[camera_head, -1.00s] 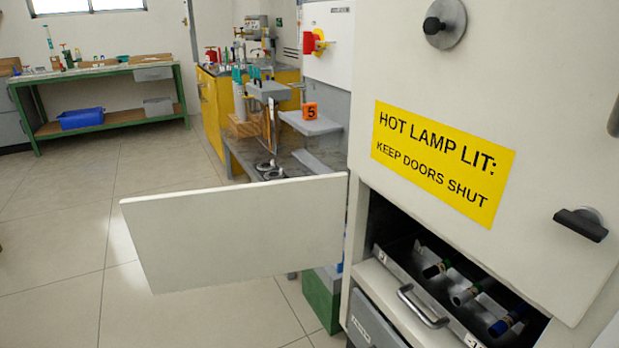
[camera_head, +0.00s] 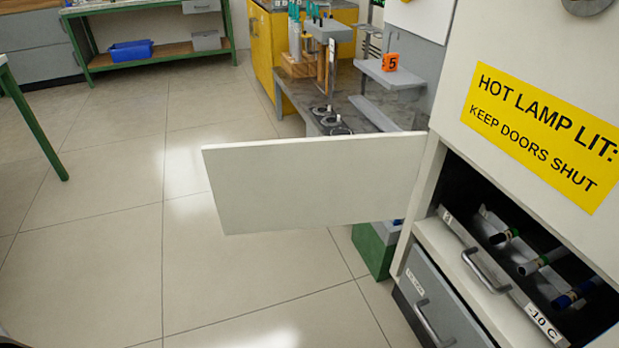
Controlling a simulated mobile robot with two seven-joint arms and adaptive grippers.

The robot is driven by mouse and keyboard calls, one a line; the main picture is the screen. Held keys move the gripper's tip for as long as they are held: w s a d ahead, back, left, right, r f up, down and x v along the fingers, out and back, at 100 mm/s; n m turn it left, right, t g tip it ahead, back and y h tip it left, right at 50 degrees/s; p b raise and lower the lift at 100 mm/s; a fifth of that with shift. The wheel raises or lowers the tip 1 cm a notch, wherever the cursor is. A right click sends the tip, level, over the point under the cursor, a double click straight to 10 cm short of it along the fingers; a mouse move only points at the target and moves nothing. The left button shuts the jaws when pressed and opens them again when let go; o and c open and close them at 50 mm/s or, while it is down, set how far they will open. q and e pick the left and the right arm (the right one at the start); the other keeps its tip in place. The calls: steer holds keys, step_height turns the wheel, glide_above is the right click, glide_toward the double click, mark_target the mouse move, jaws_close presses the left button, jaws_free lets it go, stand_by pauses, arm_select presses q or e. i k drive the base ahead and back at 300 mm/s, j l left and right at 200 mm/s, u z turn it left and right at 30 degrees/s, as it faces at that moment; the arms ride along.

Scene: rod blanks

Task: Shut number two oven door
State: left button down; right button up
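An oven door (camera_head: 315,185), a flat cream panel, stands swung wide open to the left of the white oven cabinet (camera_head: 480,110). It is hinged at the left edge of a dark opening. In the opening is a grey tray (camera_head: 510,285) with a metal handle (camera_head: 485,270) and several rods with coloured ends (camera_head: 542,262). I cannot read a number two on the door. A yellow sign (camera_head: 545,130) above the opening reads "HOT LAMP LIT: KEEP DOORS SHUT". Neither of my grippers shows in the view.
A grey drawer (camera_head: 435,305) sits below the opening. A green box (camera_head: 374,250) stands on the floor behind the door. A grey bench (camera_head: 365,100) with an orange "5" marker (camera_head: 390,62) is beyond. Tiled floor (camera_head: 120,240) in front and left is clear.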

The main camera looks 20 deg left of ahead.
mark_target(264, 187)
steer(key=j+z, duration=0.35)
steer(key=j, duration=0.35)
steer(key=j+z, duration=0.3)
steer(key=j, duration=0.45)
steer(key=k+j+z, duration=0.1)
steer(key=j+z, duration=0.25)
steer(key=j, duration=0.35)
steer(key=j+z, duration=0.25)
steer(key=j, duration=0.3)
steer(key=k+j+z, duration=0.25)
steer(key=j, duration=0.25)
steer(key=j+z, duration=0.45)
steer(key=j, duration=0.65)
steer(key=k, duration=0.05)
